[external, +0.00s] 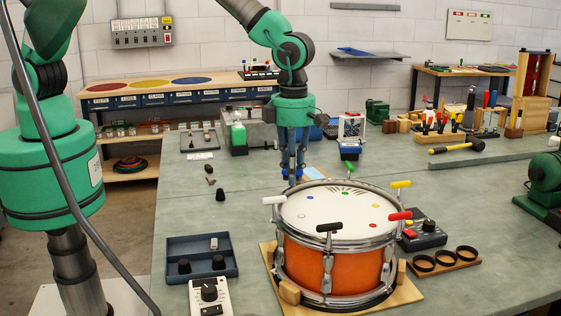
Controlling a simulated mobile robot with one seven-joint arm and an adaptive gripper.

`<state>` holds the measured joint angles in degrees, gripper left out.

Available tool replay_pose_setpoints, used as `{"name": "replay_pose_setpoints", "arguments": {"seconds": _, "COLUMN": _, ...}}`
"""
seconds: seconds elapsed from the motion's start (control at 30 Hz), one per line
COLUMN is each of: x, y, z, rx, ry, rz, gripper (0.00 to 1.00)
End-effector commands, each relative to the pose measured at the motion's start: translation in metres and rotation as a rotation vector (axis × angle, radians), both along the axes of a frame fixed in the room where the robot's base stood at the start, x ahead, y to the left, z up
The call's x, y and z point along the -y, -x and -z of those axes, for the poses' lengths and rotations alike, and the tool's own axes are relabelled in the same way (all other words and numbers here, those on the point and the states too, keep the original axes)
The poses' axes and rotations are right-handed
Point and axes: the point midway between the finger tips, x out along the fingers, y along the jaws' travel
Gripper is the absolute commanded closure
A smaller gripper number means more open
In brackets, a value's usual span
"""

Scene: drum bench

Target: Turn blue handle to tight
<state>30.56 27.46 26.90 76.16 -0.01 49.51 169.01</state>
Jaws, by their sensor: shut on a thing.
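The orange snare drum (330,262) stands on a wooden board on the bench, its white head facing up. No tight mark is readable.
A blue tray (202,262) and a dial box (209,297) lie at the left front. A control box (423,236) and black rings (445,258) lie right of the drum.

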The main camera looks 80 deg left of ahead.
Motion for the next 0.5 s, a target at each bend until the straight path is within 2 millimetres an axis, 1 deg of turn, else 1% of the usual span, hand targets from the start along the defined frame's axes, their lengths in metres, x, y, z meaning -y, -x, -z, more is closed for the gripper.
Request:
{"name": "replay_pose_setpoints", "arguments": {"seconds": 0.43, "x": 0.0007, "y": -0.0016, "z": -0.002, "rx": 0.003, "ry": 0.002, "rz": 0.016, "gripper": 1.0}}
{"name": "replay_pose_setpoints", "arguments": {"seconds": 0.47, "x": 0.0007, "y": -0.0016, "z": -0.0021, "rx": 0.003, "ry": 0.002, "rz": 0.016, "gripper": 0.83}}
{"name": "replay_pose_setpoints", "arguments": {"seconds": 0.5, "x": 0.0007, "y": -0.0016, "z": -0.002, "rx": 0.003, "ry": 0.002, "rz": 0.016, "gripper": 0.75}}
